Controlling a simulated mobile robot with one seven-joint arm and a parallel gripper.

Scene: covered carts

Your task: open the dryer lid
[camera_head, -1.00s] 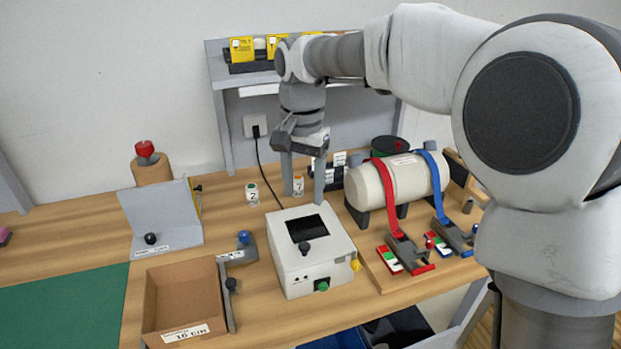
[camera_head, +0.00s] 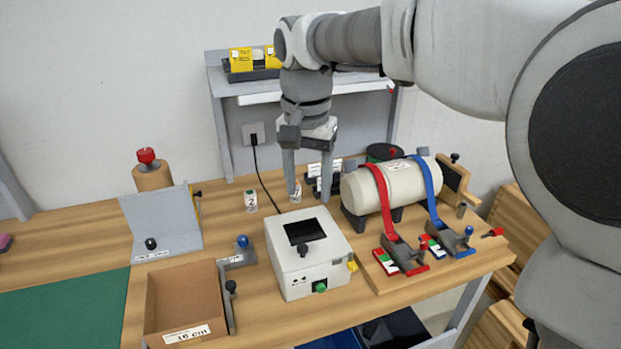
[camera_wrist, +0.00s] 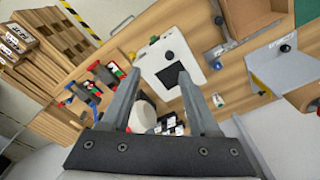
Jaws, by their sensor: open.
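The dryer appears to be the white box (camera_head: 320,272) on the table. Its top carries a dark window (camera_head: 304,231) and a black knob (camera_head: 303,249), and the top lies closed. A green button (camera_head: 320,286) and a yellow knob (camera_head: 352,266) show on its sides. My gripper (camera_head: 309,190) is open and empty, pointing down behind the box and apart from it. In the wrist view the white box (camera_wrist: 150,63) with its black knob (camera_wrist: 169,56) lies beyond and between my open fingers (camera_wrist: 158,80).
A white cylinder (camera_head: 408,183) with red and blue straps stands right of the box. A brown bin (camera_head: 150,300) and a grey angled panel (camera_head: 165,225) are at left. The back shelf (camera_head: 225,95) rises behind.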

